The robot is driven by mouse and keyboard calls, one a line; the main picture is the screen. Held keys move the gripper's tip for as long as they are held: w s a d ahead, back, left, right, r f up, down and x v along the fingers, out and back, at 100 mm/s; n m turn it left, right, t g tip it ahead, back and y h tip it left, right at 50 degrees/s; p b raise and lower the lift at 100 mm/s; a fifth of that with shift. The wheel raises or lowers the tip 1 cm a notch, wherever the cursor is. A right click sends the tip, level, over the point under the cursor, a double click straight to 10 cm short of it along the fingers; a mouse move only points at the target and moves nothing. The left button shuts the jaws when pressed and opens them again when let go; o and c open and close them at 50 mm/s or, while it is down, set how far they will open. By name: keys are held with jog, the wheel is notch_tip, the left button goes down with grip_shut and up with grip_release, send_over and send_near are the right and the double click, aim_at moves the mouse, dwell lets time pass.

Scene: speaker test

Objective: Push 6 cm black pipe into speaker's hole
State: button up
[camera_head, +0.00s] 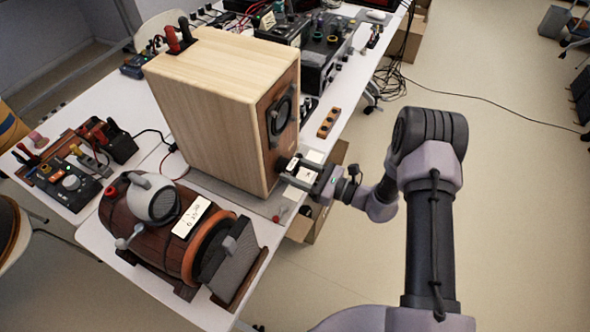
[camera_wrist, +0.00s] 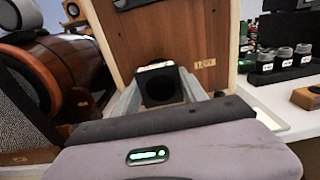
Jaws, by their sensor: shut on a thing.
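The speaker (camera_head: 215,100) is a tall light-wood box with a brown front panel and a round driver, standing upright on the table. Its brown front (camera_wrist: 165,35) fills the upper middle of the wrist view. My gripper (camera_head: 292,165) is at the lower part of this front. In the wrist view my gripper (camera_wrist: 160,92) is shut on the black pipe (camera_wrist: 160,104), whose round dark open end faces the camera. The pipe is between the fingers, in front of the panel. The speaker's hole is hidden behind the pipe and fingers, so I cannot tell how far the pipe is in.
A brown barrel-shaped device (camera_head: 165,225) with an orange rim lies left of my gripper, near the table's front edge. Test instruments (camera_head: 310,45) and cables crowd the back of the table. A small wooden block (camera_head: 328,122) is right of the speaker. Open floor is at right.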

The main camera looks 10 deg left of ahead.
jog(key=shift+x, duration=1.1)
jog(key=shift+b, duration=0.35)
jog(key=o, duration=1.6)
